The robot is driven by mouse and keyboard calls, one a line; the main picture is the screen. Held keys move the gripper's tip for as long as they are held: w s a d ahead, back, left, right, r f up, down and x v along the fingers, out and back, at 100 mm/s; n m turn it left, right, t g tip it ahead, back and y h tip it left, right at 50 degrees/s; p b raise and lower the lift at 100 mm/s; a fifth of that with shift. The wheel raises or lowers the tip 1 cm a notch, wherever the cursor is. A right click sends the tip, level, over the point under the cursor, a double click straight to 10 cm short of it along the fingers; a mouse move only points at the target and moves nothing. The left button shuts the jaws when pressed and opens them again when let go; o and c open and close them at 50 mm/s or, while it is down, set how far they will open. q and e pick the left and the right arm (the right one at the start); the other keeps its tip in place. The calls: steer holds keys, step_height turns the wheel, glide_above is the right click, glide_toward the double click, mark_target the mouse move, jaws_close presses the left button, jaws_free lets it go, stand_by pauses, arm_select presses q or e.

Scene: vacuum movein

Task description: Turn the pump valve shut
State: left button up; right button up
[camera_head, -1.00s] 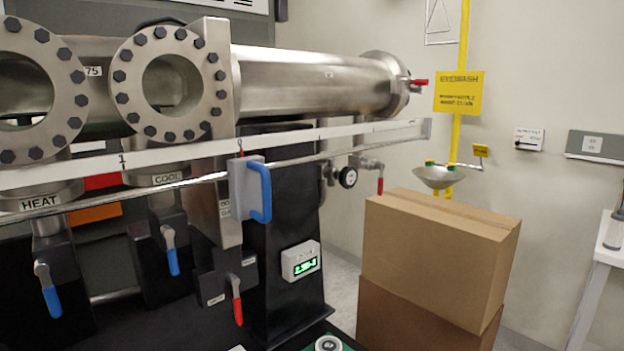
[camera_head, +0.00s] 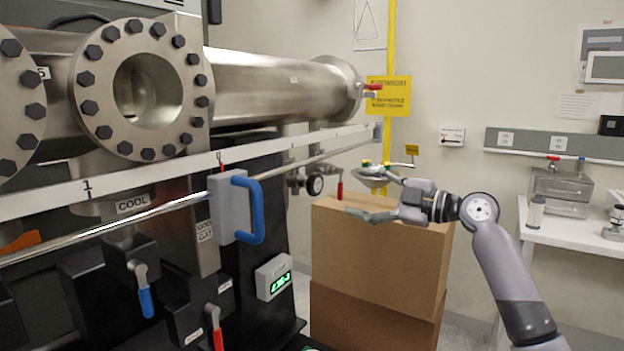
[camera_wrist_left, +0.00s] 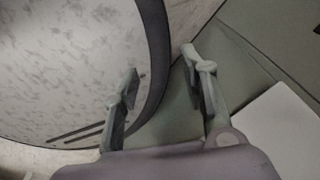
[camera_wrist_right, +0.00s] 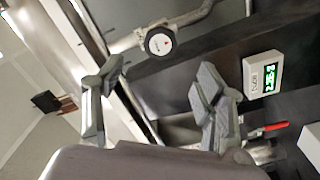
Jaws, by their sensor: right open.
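A red-handled valve (camera_head: 340,190) hangs by a round gauge (camera_head: 314,185) on the pipework, just left of my right gripper (camera_head: 372,193). Another red lever (camera_head: 217,335) is low on the machine, and a blue lever (camera_head: 145,300) hangs left of it. I cannot tell which is the pump valve. My right gripper is open and empty. In the right wrist view, the gauge (camera_wrist_right: 160,42) shows beyond its fingers (camera_wrist_right: 155,105), and a red handle (camera_wrist_right: 268,132) lies right of them. My left gripper (camera_wrist_left: 165,85) is open in the left wrist view, with no valve visible there.
Stacked cardboard boxes (camera_head: 375,265) stand beneath my right gripper. A lit green display (camera_head: 275,277) sits low. A white table (camera_head: 570,230) is at right.

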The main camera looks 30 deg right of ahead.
mark_target(318, 184)
steer(key=p+x, duration=0.3)
steer(key=x, duration=0.8)
steer(key=shift+w+a+r+p, duration=0.2)
steer(key=shift+w+p, duration=0.1)
steer(key=shift+p, duration=0.1)
steer(key=shift+w+a+f, duration=0.15)
steer(key=shift+w+a, duration=0.1)
steer(key=shift+w, duration=0.15)
steer(key=shift+c, duration=0.5)
steer(key=c, duration=1.1)
